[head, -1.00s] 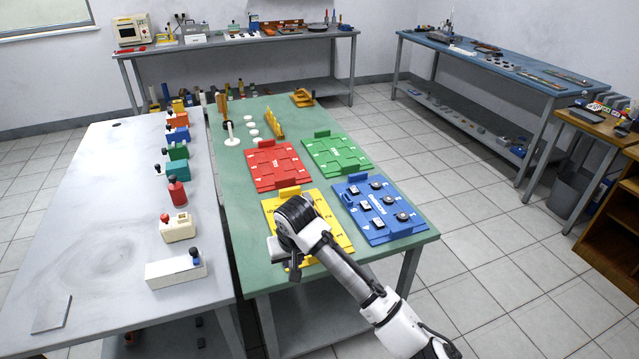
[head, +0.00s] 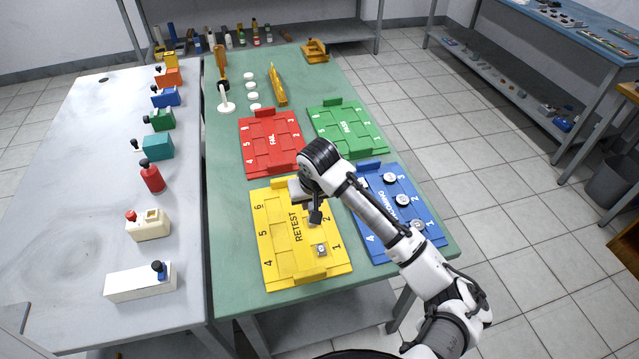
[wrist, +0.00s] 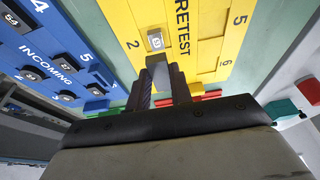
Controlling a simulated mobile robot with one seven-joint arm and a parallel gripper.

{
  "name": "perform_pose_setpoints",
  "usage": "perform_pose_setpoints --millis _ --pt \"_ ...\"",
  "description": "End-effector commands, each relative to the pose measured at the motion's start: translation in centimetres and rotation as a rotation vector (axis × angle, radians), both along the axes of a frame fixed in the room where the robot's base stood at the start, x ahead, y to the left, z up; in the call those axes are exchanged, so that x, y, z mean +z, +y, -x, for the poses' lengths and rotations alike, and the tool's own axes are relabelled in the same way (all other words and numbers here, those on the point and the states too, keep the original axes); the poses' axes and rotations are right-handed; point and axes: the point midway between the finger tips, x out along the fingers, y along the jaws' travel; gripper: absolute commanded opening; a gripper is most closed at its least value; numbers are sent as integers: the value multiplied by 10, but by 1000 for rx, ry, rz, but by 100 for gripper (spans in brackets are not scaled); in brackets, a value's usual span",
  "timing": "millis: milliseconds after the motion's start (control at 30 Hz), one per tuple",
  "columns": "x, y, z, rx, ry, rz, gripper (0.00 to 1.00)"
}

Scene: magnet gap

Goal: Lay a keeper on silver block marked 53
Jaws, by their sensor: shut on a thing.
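My gripper (head: 315,218) is over the yellow RETEST tray (head: 275,270), pointing down. In the wrist view its dark fingers (wrist: 165,88) are shut on a small grey piece (wrist: 160,74); I cannot tell how it is shaped. Just beyond the fingers, beside the 2, a silver block (wrist: 155,40) lies on the yellow tray; its mark is too small to read surely. In the head view a silver block (head: 320,250) lies beside the 1. The blue INCOMING tray (head: 375,243) holds silver blocks (head: 402,200); one in the wrist view (wrist: 12,20) seems marked 54. I cannot make out a block marked 53 for certain.
A red FAIL tray (head: 255,160) and a green PASS tray (head: 325,117) lie farther back on the green table (head: 225,210). White discs (head: 250,86) and a yellow rail (head: 277,85) stand behind them. Coloured boxes line the grey table (head: 60,220) at left.

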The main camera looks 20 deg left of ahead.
Motion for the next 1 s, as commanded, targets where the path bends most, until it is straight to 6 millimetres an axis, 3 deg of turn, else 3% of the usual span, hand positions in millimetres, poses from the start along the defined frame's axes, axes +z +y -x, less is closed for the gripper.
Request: perform_pose_setpoints --millis 667,1000 --pt "0 -2 4 0 2 2 0" --pt "-27 -3 4 -2 3 4 0"
